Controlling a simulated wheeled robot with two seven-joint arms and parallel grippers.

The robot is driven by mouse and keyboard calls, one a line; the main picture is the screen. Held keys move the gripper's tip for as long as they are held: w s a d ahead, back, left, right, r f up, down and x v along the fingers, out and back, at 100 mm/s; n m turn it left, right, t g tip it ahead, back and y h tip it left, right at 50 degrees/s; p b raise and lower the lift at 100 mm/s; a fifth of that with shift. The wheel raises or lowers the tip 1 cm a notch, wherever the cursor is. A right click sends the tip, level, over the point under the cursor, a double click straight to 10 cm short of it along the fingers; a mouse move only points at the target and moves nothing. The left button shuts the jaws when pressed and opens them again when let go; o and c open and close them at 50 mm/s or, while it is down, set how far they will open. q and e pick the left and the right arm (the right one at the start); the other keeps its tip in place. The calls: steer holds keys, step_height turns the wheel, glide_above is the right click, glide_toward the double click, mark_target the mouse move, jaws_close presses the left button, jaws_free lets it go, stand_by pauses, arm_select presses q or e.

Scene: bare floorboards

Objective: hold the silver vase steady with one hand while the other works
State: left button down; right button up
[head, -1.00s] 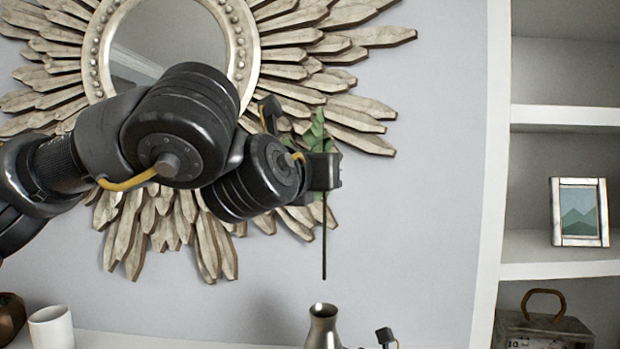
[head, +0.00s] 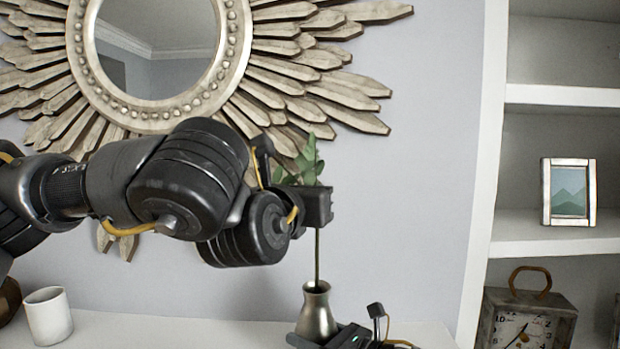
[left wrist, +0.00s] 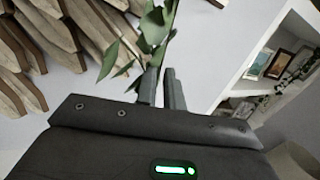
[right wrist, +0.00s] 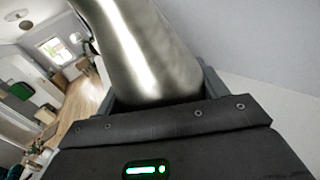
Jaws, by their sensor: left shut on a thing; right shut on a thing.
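The silver vase (head: 317,312) stands upright on the white ledge in the head view. My right gripper (head: 322,338) is shut on its lower body. In the right wrist view the vase (right wrist: 145,50) fills the space between the fingers. My left gripper (head: 318,205) is above the vase, shut on a leafy green stem (head: 317,250). The stem hangs nearly vertical, its lower end at the vase mouth; how far inside it reaches is hidden. In the left wrist view the leaves (left wrist: 150,30) show beyond the fingers (left wrist: 162,88).
A white cup (head: 48,315) and a dark brown pot (head: 8,300) stand on the ledge (head: 190,330) at left. A sunburst mirror (head: 155,45) hangs behind. Shelves at right hold a framed picture (head: 569,191) and a clock (head: 524,325). The ledge between cup and vase is clear.

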arm_select(q)
steer(key=shift+f, duration=2.9)
steer(key=c, duration=1.4)
jaws_free()
steer(key=shift+c, duration=0.2)
steer(key=v, duration=0.7)
steer(key=shift+s, duration=0.3)
